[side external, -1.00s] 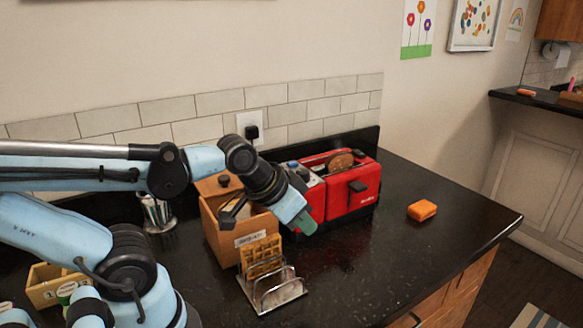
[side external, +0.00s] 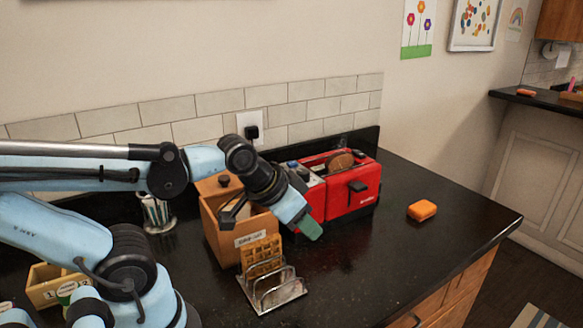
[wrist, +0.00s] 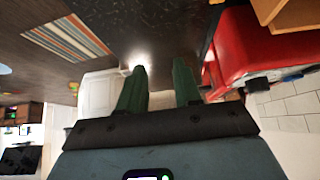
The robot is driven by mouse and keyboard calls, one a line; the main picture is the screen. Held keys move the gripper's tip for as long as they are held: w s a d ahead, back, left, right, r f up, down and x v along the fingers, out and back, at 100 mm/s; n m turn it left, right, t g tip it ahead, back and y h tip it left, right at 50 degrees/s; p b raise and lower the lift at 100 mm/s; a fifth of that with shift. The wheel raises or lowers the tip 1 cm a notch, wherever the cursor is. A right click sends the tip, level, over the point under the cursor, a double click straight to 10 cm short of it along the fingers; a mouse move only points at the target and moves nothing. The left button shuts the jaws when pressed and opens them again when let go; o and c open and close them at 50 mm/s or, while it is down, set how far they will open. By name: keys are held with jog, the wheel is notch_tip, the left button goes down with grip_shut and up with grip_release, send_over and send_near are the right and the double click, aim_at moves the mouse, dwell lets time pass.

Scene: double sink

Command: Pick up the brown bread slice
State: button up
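A round-topped brown bread slice (side external: 339,162) sticks up from a slot of the red toaster (side external: 352,190). Its lower part is hidden inside the toaster. My gripper (side external: 312,232) is in front of the toaster's left part, tilted down to the right, apart from the slice. In the wrist view its two green fingers (wrist: 160,78) stand apart with nothing between them.
A wire rack (side external: 277,290) with a waffle (side external: 261,254) stands below my gripper. A wooden box (side external: 223,225) is left of it. An orange sponge (side external: 422,210) lies at right. The tiled wall is behind the toaster. The front right counter is clear.

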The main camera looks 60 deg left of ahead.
jog(key=shift+o, duration=0.7)
notch_tip(320, 180, up, 13)
jog(key=g, duration=0.5)
send_over(340, 154)
jog(key=s, duration=0.2)
jog(key=f, duration=0.6)
jog(key=shift+w+d, duration=0.25)
jog(key=shift+w, duration=0.15)
jog(key=shift+w+a+f, duration=0.1)
jog(key=shift+w+f, duration=0.1)
jog(key=shift+f, duration=0.65)
jog(key=shift+w+f, duration=0.25)
jog(key=shift+f, duration=0.65)
jog(key=shift+w+a+f, duration=0.1)
jog(key=shift+w+f, duration=0.1)
jog(key=shift+f, duration=0.65)
